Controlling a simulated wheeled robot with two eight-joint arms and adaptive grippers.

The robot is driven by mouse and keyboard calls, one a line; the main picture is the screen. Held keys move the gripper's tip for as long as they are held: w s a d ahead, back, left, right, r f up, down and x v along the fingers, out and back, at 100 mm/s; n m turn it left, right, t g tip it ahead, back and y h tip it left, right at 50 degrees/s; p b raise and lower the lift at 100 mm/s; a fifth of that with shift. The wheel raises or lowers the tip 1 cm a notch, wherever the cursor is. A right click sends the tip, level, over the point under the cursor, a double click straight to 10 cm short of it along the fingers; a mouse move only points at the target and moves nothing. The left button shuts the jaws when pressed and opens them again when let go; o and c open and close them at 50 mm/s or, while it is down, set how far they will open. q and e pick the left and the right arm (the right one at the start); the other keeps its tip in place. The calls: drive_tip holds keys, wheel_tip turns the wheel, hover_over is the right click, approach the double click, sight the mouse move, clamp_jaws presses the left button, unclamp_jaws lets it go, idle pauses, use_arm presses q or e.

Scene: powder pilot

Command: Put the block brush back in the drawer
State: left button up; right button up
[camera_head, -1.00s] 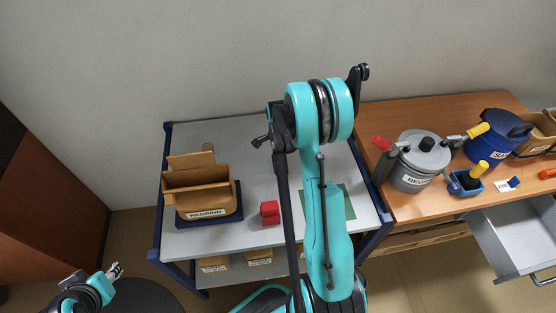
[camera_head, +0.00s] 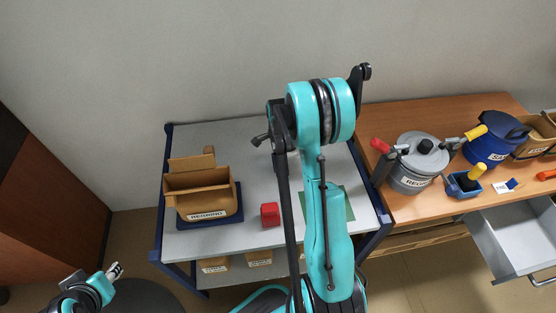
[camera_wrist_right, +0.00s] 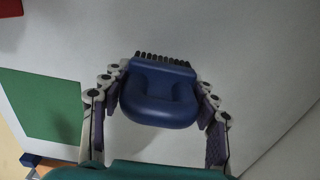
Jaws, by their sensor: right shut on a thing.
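The block brush (camera_wrist_right: 160,95) is a blue block with a row of black bristles, seen in the right wrist view. My right gripper (camera_wrist_right: 160,100) is shut on it, one finger on each side, above the grey cart top; whether it touches the top is unclear. In the head view my right arm hides the brush and most of that gripper. The grey drawer (camera_head: 505,240) is pulled open under the wooden desk at the right; its visible inside looks empty. My left gripper (camera_head: 115,270) is low at the left, away from the cart, its opening too small to judge.
The grey cart top (camera_head: 270,170) carries a cardboard bin (camera_head: 205,194), a red block (camera_head: 270,214) and a green mat (camera_wrist_right: 45,105). The desk (camera_head: 425,207) holds a grey pot (camera_head: 412,180), a blue pot (camera_head: 488,150) and a small blue holder (camera_head: 466,187).

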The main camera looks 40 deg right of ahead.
drive_tip(key=shift+r+p, duration=0.9)
drive_tip(key=shift+r, duration=0.7)
